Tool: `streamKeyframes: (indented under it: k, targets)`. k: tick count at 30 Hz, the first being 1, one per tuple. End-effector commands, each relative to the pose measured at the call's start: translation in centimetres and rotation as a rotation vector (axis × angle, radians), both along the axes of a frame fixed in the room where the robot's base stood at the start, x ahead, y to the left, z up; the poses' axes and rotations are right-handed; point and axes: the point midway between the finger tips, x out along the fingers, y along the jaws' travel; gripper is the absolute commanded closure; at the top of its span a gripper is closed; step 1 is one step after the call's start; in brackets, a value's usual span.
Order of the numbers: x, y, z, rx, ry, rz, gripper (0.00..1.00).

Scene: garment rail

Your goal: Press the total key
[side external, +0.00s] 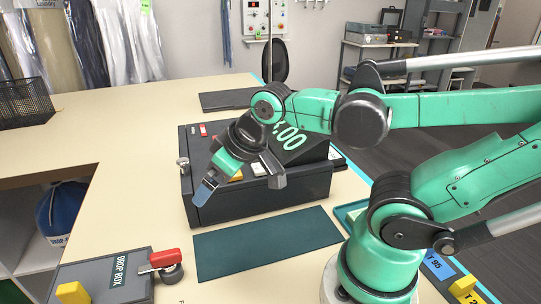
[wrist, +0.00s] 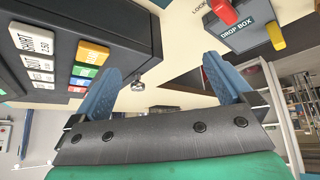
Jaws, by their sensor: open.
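The dark till (side external: 265,195) stands on the counter with a tilted display reading "00" at its end, partly hidden by my arm. In the wrist view its key panel (wrist: 62,22) is at the upper left, with white keys marked SHIRT and SUIT. Beside them is a column of coloured keys, with an orange key (wrist: 92,50) at one end; its lettering is too small to read surely, and I cannot tell which key is total. My gripper (side external: 206,190) is open and empty, its blue fingers over the till's front left part in the side view. The fingers also show in the wrist view (wrist: 163,84).
A drop box (side external: 105,283) with a red handle (side external: 158,259) and a yellow block stands at the lower left. A dark green mat (side external: 266,243) lies in front of the till. A wire basket (side external: 25,102) is at the far left. The counter left of the till is clear.

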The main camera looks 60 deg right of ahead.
Motion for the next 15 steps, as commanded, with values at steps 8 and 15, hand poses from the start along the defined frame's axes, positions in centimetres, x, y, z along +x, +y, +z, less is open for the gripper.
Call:
streamKeyframes:
  k: [8, 15]
  targets:
    - [0.29, -0.75, -0.38, 0.030, -0.037, -0.040, 0.00]
    - [0.27, -0.73, -0.37, 0.029, -0.035, -0.038, 0.51]
